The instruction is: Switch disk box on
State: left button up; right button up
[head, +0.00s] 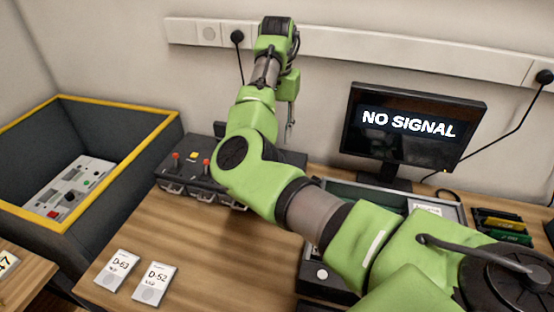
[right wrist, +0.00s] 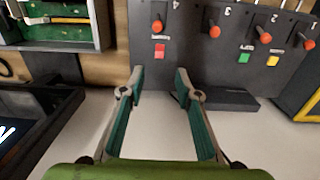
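The disk box appears to be the dark box (head: 190,178) with red-knobbed levers on the table, left of centre in the head view. My arm hides its right part. My left gripper is out of view.
A monitor (head: 412,150) reading "NO SIGNAL" stands right of my arm. A yellow-rimmed dark bin (head: 120,108) at left holds a grey device (head: 70,188). Cards D-63 (head: 118,270) and D-52 (head: 154,284) lie on the table. The wood between cards and box is clear.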

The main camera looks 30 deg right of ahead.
notch_tip(320, 180, down, 12)
jog(key=shift+s+r+p, duration=0.1)
jog(key=shift+p, duration=0.45)
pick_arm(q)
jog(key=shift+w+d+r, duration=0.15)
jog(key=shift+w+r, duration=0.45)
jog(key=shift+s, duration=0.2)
pick_arm(e)
grip_shut()
